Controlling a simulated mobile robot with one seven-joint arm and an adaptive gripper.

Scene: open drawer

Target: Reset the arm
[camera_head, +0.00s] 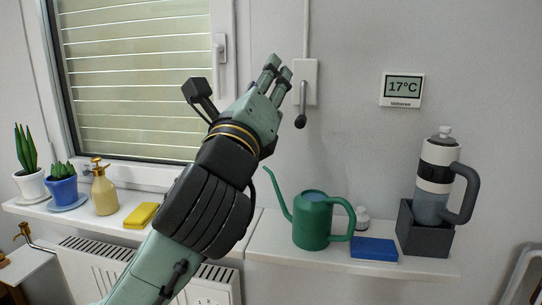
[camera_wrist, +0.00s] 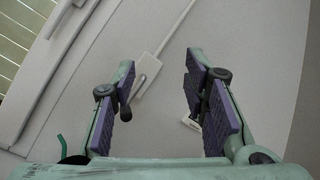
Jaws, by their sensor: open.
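My gripper (camera_head: 278,80) is raised in front of the wall, above the window sill, in the head view. In the wrist view my gripper (camera_wrist: 160,100) has its two purple-padded fingers wide apart with nothing between them. Behind the fingers is the wall with a white strap winder plate (camera_head: 305,82) and its dark-tipped lever (camera_head: 300,108). The plate also shows in the wrist view (camera_wrist: 148,68). I cannot tell the exact gap between gripper and wall. No drawer is visible.
A green watering can (camera_head: 312,228), a blue box (camera_head: 374,249) and a flask (camera_head: 436,185) in a dark holder stand on the right shelf. Potted plants (camera_head: 62,186), a spray bottle (camera_head: 104,192) and a yellow sponge (camera_head: 141,215) stand left. A thermometer display (camera_head: 402,90) hangs on the wall.

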